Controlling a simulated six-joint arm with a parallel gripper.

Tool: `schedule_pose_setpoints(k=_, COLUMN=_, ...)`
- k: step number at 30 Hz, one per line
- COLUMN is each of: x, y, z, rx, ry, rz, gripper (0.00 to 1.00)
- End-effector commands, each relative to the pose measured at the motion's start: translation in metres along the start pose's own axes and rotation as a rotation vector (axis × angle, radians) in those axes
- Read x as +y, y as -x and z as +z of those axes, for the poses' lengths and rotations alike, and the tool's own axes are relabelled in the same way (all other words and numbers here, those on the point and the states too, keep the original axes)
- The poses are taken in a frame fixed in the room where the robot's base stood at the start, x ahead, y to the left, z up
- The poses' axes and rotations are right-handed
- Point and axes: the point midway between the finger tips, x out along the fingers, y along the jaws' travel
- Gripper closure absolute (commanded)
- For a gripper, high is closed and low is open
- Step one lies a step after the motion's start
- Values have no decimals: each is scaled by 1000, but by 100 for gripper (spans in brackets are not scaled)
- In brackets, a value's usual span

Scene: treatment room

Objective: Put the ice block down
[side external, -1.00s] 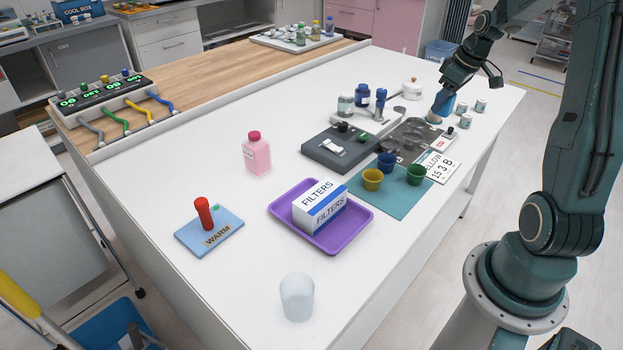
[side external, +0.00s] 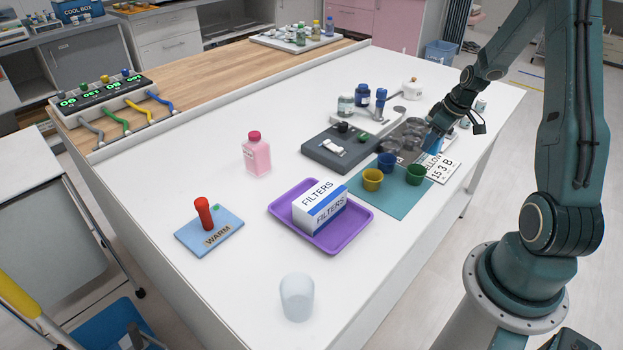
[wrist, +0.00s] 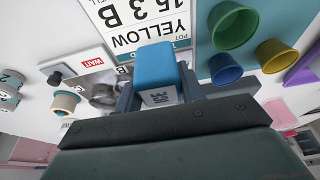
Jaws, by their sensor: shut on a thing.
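The ice block (wrist: 158,68) is a blue block with a white end marked ICE. In the wrist view it sits between the two fingers of my gripper (wrist: 157,92), which is shut on it. In the side view my gripper (side external: 437,131) holds the ice block (side external: 431,144) beside the grey plate (side external: 398,157), near the far end of the printed card (side external: 442,170). In the wrist view the block covers part of the card (wrist: 140,22), which reads YELLOW 15 3 B. I cannot tell whether the block touches anything below.
Yellow (side external: 372,180), blue (side external: 387,162) and green (side external: 415,174) pots stand on a teal mat (side external: 400,200) close by. Grey cloudy blobs show over the plate.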

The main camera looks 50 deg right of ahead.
Motion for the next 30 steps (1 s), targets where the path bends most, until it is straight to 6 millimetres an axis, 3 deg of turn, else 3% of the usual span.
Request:
schedule_pose_setpoints(k=12, x=0, y=-37, z=12, rx=-2, ry=0, rz=-2, gripper=85)
schedule_pose_setpoints(k=27, x=0, y=-42, z=13, rx=-1, ry=0, rz=-1, gripper=85)
schedule_pose_setpoints(k=28, x=0, y=-42, z=14, rx=-1, ry=0, rz=-1, gripper=59)
schedule_pose_setpoints(k=30, x=0, y=-42, z=14, rx=-1, ry=0, rz=-1, gripper=46)
